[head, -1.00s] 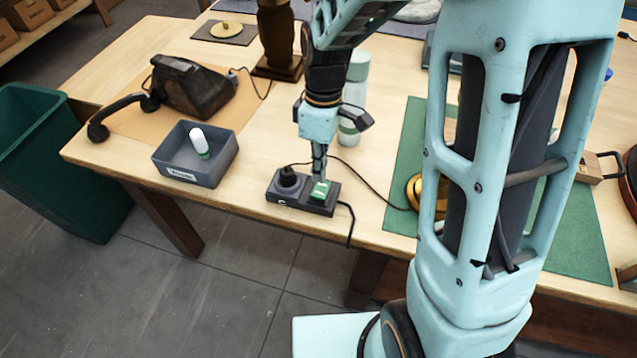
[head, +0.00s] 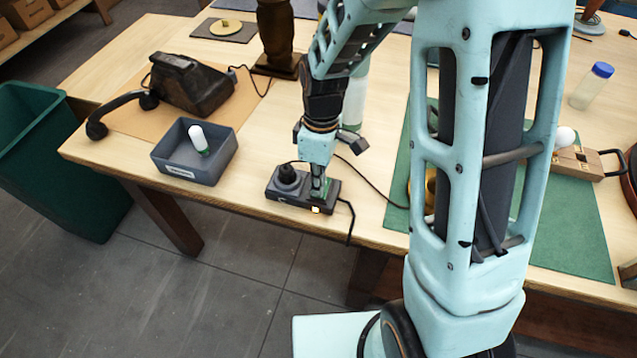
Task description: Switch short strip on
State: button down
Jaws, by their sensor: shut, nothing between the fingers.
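The short strip (head: 291,200) is a dark power strip near the table's front edge. A black plug (head: 286,173) sits in its left socket, with a dark cord running off from it. The green switch (head: 326,186) is at the strip's right end. A small orange light (head: 316,210) glows on the strip's front face below the switch. My gripper (head: 319,196) is shut and empty, pointing down, with its fingertips at the switch and covering part of it. Whether the fingertips press on the switch cannot be told exactly.
A grey bin (head: 178,172) holding a white-and-green bulb stands left of the strip. An old dark telephone (head: 192,85) lies behind it. A green mat (head: 568,240) lies to the right, partly behind my arm. A bottle with a blue cap (head: 590,88) stands at the far right.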

jog(key=shift+w+r, duration=0.1)
jog(key=shift+w+d+r+p, duration=0.2)
jog(key=shift+w+d+p, duration=0.1)
jog(key=shift+w, duration=0.3)
notch_tip(320, 180, up, 14)
jog(key=s+p, duration=0.1)
jog(key=p, duration=0.1)
jog(key=shift+s+a, duration=0.3)
jog(key=shift+a, duration=0.05)
jog(key=shift+w, duration=0.1)
dwell(0.5)
